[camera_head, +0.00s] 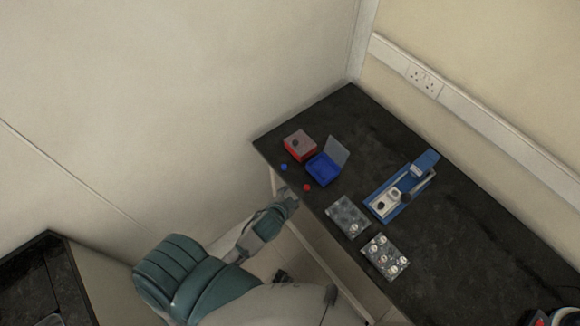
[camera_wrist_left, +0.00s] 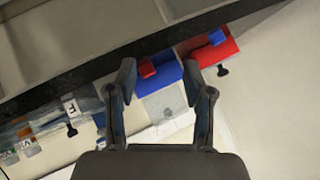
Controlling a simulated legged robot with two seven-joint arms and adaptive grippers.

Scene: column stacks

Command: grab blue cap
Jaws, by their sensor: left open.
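The small blue cap (camera_head: 284,166) lies on the dark table near its front edge, beside the red box (camera_head: 299,145). In the left wrist view the blue cap (camera_wrist_left: 217,38) shows at the upper right, in front of the red box (camera_wrist_left: 228,52). A red cap (camera_head: 307,187) lies near the edge by the open blue box (camera_head: 323,168); it also shows in the left wrist view (camera_wrist_left: 147,69). My left gripper (camera_head: 292,194) is open and empty near the table's front edge, closer to the red cap. Its fingers (camera_wrist_left: 160,82) frame the blue box. My right gripper is not seen.
A blue and white device (camera_head: 401,188) and two clear trays of small parts, one (camera_head: 347,216) and another (camera_head: 385,257), stand to the right. The wall closes the left end. The table's back right is mostly clear.

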